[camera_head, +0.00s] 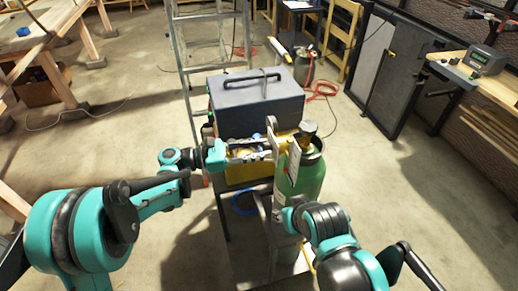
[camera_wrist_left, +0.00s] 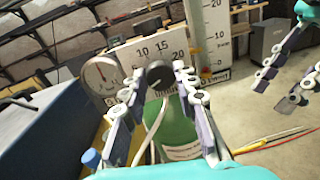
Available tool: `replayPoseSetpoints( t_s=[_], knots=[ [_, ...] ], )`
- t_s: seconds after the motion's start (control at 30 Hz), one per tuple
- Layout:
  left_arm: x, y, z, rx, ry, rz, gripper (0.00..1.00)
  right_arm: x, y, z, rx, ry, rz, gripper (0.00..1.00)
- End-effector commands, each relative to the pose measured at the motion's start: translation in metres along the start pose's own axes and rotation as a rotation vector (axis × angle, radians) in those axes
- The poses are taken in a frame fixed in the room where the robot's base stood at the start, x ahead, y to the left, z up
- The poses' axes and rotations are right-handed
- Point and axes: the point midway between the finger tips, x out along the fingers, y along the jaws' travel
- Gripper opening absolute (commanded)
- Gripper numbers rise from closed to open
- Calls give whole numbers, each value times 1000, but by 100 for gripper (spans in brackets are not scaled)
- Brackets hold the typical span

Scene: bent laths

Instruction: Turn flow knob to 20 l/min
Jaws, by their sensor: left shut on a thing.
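In the left wrist view my left gripper (camera_wrist_left: 158,82) is shut on the dark round flow knob (camera_wrist_left: 160,73), one finger on each side. Behind the knob is a white scale plate (camera_wrist_left: 142,52) with 10, 15 and 20 readable. I cannot make out a pointer mark on the knob. A round gauge (camera_wrist_left: 102,75) is left of it and the green cylinder (camera_wrist_left: 175,130) is below. In the head view my left gripper (camera_head: 262,150) reaches to the left side of the green cylinder (camera_head: 308,182). My right gripper (camera_wrist_left: 283,85) hangs apart from the knob, fingers spread and empty.
A dark grey case (camera_head: 255,97) with a handle stands behind the cylinder. A ladder (camera_head: 205,50) is behind that. A workbench (camera_head: 485,85) is at the right and a wooden table (camera_head: 45,30) at the left. The floor between is mostly clear.

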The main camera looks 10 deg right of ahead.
Motion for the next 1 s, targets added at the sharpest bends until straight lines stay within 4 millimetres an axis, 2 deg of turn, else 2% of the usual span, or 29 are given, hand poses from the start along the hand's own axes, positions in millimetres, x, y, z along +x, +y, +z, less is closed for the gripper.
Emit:
replayPoseSetpoints(
  t_s=[0.37, 1.0],
  knots=[
    [0, 0, 1, 142, 12, -1, 0, -2, 0, -1, 0, 0, 0, 40],
    [0, -1, 1, 730, 62, -6, 0, -6, 0, -4, 0, 0, 0, 40]
  ],
)
